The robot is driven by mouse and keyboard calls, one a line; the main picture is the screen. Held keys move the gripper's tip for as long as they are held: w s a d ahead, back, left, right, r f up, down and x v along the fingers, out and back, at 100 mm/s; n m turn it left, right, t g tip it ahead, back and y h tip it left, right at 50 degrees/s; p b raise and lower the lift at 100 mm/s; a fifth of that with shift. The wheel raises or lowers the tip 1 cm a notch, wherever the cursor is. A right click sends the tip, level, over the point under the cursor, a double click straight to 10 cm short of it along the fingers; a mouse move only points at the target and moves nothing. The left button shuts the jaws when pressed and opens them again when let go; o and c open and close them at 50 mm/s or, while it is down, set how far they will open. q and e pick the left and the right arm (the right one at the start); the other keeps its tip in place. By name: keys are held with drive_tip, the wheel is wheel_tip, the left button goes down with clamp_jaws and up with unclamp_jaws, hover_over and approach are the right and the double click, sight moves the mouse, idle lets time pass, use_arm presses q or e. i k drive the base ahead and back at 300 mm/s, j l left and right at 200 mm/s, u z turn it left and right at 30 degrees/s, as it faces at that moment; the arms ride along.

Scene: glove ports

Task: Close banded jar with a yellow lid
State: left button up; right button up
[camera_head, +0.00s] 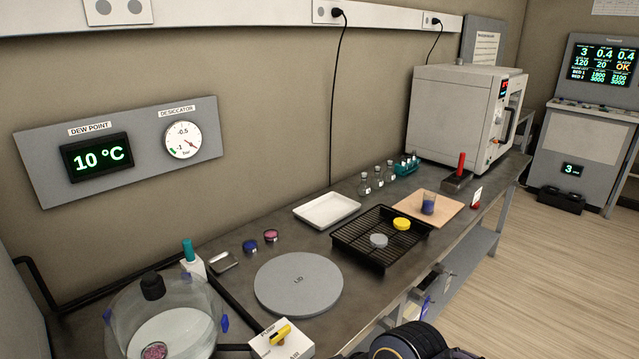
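A yellow lid (402,224) lies flat on the black wire rack (345,237), with a grey-white lid (379,240) in front of it to the left. A clear open-looking jar (428,204) with blue contents stands upright on a tan board (447,213) just behind the rack. I cannot make out a band on it at this size. Neither of my grippers shows; only a dark rounded part, probably of my arm, comes in at the bottom edge.
A large grey disc marked LID (298,284) lies left of the rack, near an open glass desiccator (165,318). A valve box (283,340) is at the front.

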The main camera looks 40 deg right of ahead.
sight(429, 198)
drive_tip(key=k+l+z, duration=0.2)
drive_tip(key=k+z, duration=0.15)
drive_tip(key=k, duration=0.15)
drive_tip(key=z, duration=1.5)
